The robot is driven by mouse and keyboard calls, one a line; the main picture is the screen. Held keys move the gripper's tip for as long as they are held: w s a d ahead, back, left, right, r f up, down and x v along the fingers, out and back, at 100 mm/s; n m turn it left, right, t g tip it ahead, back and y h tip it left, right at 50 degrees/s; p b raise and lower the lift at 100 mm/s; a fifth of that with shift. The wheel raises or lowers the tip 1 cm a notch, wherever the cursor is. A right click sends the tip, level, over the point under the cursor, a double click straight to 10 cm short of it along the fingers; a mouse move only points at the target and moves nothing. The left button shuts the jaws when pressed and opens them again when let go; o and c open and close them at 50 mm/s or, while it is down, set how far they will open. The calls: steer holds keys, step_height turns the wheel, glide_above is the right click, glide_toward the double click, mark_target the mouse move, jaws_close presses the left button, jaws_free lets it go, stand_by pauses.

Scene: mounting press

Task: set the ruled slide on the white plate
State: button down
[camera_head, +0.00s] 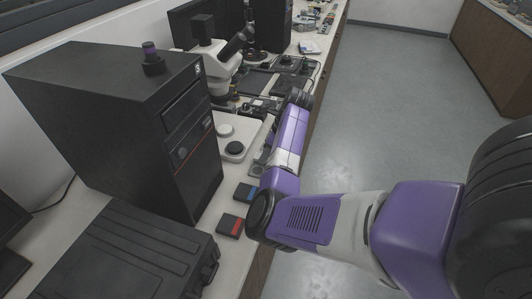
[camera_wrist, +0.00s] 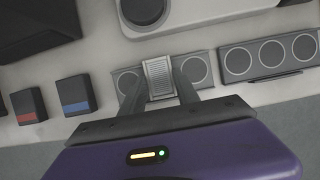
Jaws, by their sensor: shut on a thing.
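The ruled slide (camera_wrist: 158,78) is a small pale rectangle with fine cross lines, held between the two dark fingers of my gripper (camera_wrist: 158,88) in the wrist view. It overlaps a grey strip with ringed circles (camera_wrist: 197,68); its height above the strip is unclear. A white slab (camera_wrist: 205,14) lies above it in the picture and bears a black round piece (camera_wrist: 145,10). In the head view the slab (camera_head: 247,127) carries a white round piece (camera_head: 225,130) and the black one (camera_head: 235,148). There, my arm hides the slide and fingertips.
A red-marked box (camera_wrist: 28,106) and a blue-marked box (camera_wrist: 73,95) lie left of the slide. A second circled strip (camera_wrist: 270,57) lies right. A tall black tower (camera_head: 130,120) and black case (camera_head: 125,255) crowd the bench. A microscope (camera_head: 215,60) stands beyond the slab.

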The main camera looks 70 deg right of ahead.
steer(key=shift+f, duration=0.15)
steer(key=c, duration=0.9)
jaws_free()
steer(key=p+v, duration=0.2)
steer(key=v, duration=1)
